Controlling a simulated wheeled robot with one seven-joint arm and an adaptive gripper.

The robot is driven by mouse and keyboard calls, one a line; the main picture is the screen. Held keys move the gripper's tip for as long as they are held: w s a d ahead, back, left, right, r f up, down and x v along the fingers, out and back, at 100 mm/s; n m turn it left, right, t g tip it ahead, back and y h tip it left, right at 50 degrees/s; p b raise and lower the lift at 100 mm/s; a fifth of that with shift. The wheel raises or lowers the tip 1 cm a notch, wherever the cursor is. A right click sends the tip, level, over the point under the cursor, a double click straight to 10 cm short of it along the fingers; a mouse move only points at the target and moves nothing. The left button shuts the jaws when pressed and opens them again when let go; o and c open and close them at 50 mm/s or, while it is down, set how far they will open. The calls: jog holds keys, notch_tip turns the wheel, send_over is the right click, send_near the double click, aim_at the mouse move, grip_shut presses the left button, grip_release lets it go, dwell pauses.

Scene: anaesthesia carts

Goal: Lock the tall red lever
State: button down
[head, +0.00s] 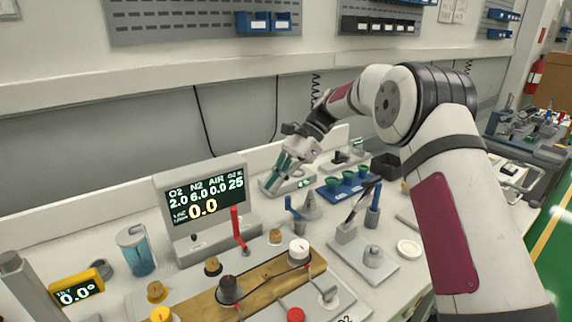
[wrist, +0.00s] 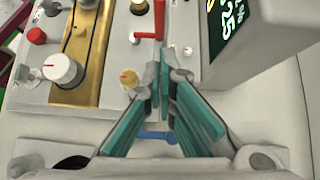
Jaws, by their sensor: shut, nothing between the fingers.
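The tall red lever (head: 236,226) stands upright on the panel in front of the display, with a short red foot at its base. In the wrist view the red lever (wrist: 159,18) is at the top centre, just beyond the fingertips. My gripper (head: 270,188) is to the right of the display, to the right of and apart from the lever. In the wrist view my gripper (wrist: 160,72) has its teal-padded fingers together at the tips, with nothing held.
The display (head: 205,198) stands behind the lever. A white-topped knob (head: 299,250), a small tan knob (head: 275,236) and a blue lever (head: 290,205) are nearby. A cup of blue liquid (head: 137,252) stands left. Green cups in a blue tray (head: 330,194) are at right.

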jog(key=v, duration=0.5)
jog(key=shift+w+a+r+b, duration=0.1)
jog(key=shift+w+r+b, duration=0.1)
jog(key=shift+w+b, duration=0.15)
jog(key=s+d+r+n+t+h+p, duration=0.2)
jog(key=s+d+r+n+t, duration=0.1)
jog(key=s+r, duration=0.55)
jog(key=s+d+r+n+t+h+p, duration=0.2)
jog(key=s+d+r+h, duration=0.3)
jog(key=s, duration=0.7)
jog(key=s+d+f+n+t+p, duration=0.1)
jog(key=s+d+n+t, duration=0.1)
jog(key=s, duration=0.9)
jog(key=s+d+f+n+t+p, duration=0.2)
jog(key=s+d+n, duration=0.2)
jog(key=s, duration=0.7)
jog(key=shift+s+d+h+p, duration=0.15)
jog(key=shift+d+h+p, duration=0.15)
jog(key=shift+d+h, duration=0.15)
